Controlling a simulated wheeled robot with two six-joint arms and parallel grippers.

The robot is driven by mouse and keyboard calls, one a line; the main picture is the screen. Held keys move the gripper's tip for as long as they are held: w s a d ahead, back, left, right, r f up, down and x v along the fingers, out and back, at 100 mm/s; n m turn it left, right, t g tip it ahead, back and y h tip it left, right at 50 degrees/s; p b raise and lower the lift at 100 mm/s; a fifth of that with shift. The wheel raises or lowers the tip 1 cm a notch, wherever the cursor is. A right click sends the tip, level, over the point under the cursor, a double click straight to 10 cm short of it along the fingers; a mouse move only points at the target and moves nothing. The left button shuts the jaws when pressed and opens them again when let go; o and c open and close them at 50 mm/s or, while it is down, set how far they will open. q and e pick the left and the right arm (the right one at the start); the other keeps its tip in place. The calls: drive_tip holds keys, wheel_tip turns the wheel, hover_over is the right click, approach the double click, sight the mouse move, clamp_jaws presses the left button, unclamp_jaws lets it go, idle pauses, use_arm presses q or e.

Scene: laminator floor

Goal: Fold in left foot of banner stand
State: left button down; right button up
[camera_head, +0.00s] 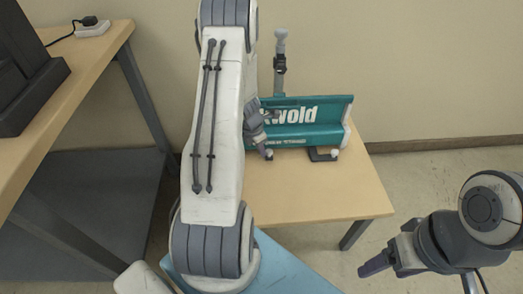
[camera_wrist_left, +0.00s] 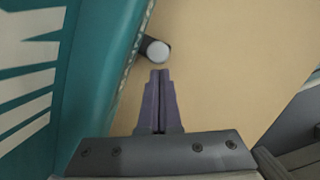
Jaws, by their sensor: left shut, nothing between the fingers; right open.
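The teal banner stand (camera_head: 310,123) with white lettering stands on a small wooden table; its left part is hidden behind my left arm. Its case also fills the left side of the left wrist view (camera_wrist_left: 95,70). A dark foot with a pale round end cap (camera_wrist_left: 155,51) sticks out from beside the case, just beyond my left fingertips. My left gripper (camera_wrist_left: 160,74) is shut and empty, close to that cap; contact cannot be told. In the head view my left gripper (camera_head: 264,149) is low at the case's front. My right gripper (camera_head: 366,267) is open, away from the stand.
The stand's right foot (camera_head: 322,155), black, projects onto the table (camera_head: 320,190). A grey post (camera_head: 280,65) rises behind the case. At left, a wooden desk (camera_head: 80,85) holds a black device (camera_head: 25,80) and a white power strip (camera_head: 93,28). The small table's front right is clear.

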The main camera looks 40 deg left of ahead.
use_arm(q)
drive_tip(key=s, duration=0.2)
drive_tip(key=s+a, duration=0.1)
drive_tip(key=shift+a+r, duration=0.1)
drive_tip(key=shift+r, duration=0.2)
drive_tip(key=p+v, duration=0.5)
drive_tip(key=v, duration=0.5)
drive_tip(key=shift+s, duration=0.3)
use_arm(e)
drive_tip(key=r, duration=0.3)
drive_tip(key=s+r, duration=0.1)
drive_tip(key=r, duration=0.1)
drive_tip(key=shift+a+r, duration=0.1)
drive_tip(key=shift+a, duration=0.15)
